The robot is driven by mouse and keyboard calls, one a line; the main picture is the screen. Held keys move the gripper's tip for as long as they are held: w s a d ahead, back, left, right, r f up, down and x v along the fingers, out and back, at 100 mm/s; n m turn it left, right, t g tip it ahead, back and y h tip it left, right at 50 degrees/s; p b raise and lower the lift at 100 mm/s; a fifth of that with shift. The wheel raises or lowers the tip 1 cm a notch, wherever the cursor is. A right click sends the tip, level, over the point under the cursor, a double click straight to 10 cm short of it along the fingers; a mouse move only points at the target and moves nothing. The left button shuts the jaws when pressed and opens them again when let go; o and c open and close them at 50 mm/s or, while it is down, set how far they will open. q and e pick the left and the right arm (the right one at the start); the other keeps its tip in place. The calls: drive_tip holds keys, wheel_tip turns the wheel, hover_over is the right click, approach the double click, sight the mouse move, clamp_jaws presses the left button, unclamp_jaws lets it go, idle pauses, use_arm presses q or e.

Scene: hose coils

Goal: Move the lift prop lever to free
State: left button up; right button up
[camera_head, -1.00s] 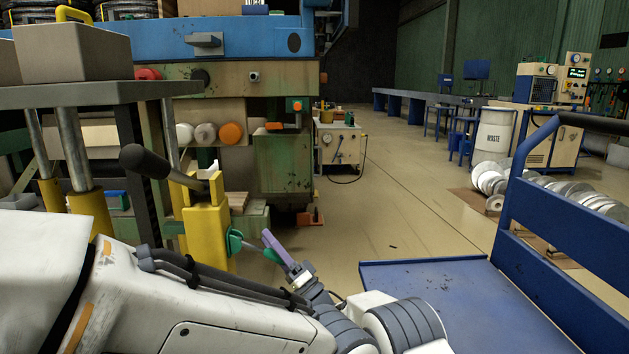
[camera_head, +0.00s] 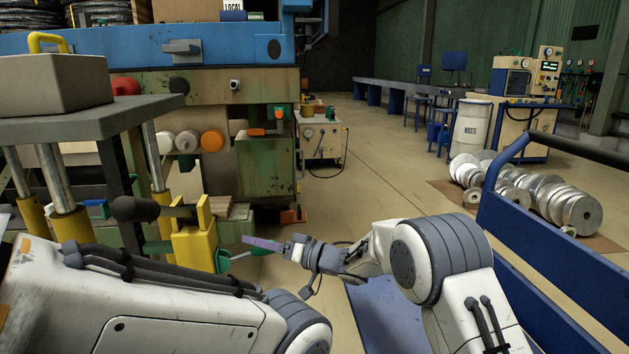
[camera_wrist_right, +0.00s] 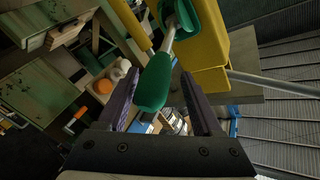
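A yellow prop post (camera_head: 197,247) stands at the lower left in the head view. A lever with a green grip (camera_head: 261,249) sticks out from it on a thin rod, from a green hub (camera_head: 222,261). In the right wrist view the green grip (camera_wrist_right: 154,84) lies between the two purple fingers of my right gripper (camera_wrist_right: 160,78), which stand wide apart. I see a gap on both sides. In the head view my right gripper (camera_head: 262,245) is at the grip's outer end. A black-knobbed handle (camera_head: 135,208) is at the post's top. My left gripper is not visible.
A grey lift table (camera_head: 90,122) carrying a grey box (camera_head: 55,82) stands on the left. A blue and green machine (camera_head: 180,60) is behind it. A blue cart rail (camera_head: 550,220) and metal discs (camera_head: 560,200) are on the right. Open floor (camera_head: 385,160) lies in the middle.

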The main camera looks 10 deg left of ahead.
drive_tip(key=p+v, duration=0.2)
drive_tip(key=v, duration=0.7)
wheel_tip(320, 180, up, 12)
drive_tip(key=m+t+h+p, duration=0.2)
drive_tip(key=t+h+p, duration=0.35)
drive_tip(key=p, duration=0.45)
drive_tip(key=s+d+r+h+p, duration=0.5)
drive_tip(key=d+r+h+p, duration=0.1)
drive_tip(key=p, duration=0.1)
drive_tip(key=shift+d+r+m+g, duration=0.2)
drive_tip(key=shift+d+m+g, duration=0.1)
drive_tip(key=shift+d+g, duration=0.05)
